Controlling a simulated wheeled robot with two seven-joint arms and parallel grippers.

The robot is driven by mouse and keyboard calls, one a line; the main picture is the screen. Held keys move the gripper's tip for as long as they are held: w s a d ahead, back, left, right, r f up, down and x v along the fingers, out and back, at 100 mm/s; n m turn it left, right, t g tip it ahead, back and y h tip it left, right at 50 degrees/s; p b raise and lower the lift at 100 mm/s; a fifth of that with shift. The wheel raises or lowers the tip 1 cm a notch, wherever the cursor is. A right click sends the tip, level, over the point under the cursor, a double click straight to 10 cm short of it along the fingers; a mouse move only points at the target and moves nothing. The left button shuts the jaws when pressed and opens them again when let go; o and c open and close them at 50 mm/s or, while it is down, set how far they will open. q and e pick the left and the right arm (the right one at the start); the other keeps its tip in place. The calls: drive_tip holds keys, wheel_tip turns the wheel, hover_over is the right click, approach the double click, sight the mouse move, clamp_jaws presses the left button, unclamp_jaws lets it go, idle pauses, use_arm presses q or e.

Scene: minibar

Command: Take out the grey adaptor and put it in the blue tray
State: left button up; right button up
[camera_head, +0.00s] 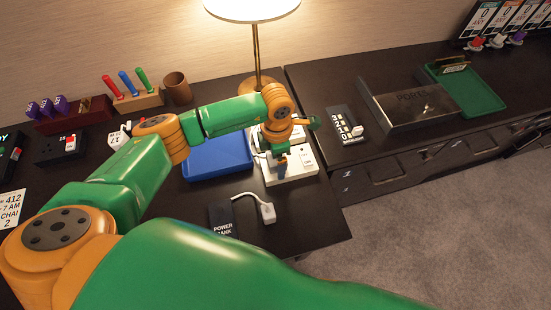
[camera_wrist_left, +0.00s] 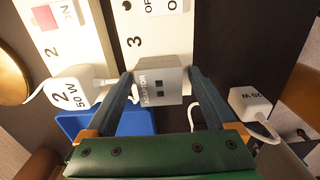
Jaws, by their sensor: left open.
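My left gripper (camera_head: 281,160) hangs over the white power strip (camera_head: 305,172). In the left wrist view the gripper (camera_wrist_left: 160,76) is open. Its blue-grey fingers stand on either side of the grey adaptor (camera_wrist_left: 165,84), which is marked ADAPTOR and sits at socket 3 of the strip (camera_wrist_left: 158,30). I cannot tell whether the fingers touch it. In the head view my arm and gripper hide the adaptor. The blue tray (camera_head: 217,160) lies empty just left of the strip, partly behind my forearm; it also shows in the left wrist view (camera_wrist_left: 140,122). My right gripper is out of view.
A white 50 W charger (camera_wrist_left: 66,93) sits at socket 2. Another charger (camera_head: 268,212) lies on the desk by a black power bank (camera_head: 222,219). A lamp (camera_head: 256,50) stands behind the strip. A small switch panel (camera_head: 346,126) and a dark box (camera_head: 410,107) are to the right.

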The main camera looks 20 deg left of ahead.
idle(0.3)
use_arm(q)
clamp_jaws()
drive_tip(key=shift+r, duration=0.1)
drive_tip(key=shift+r+p, duration=2.1)
drive_tip(key=shift+r, duration=0.85)
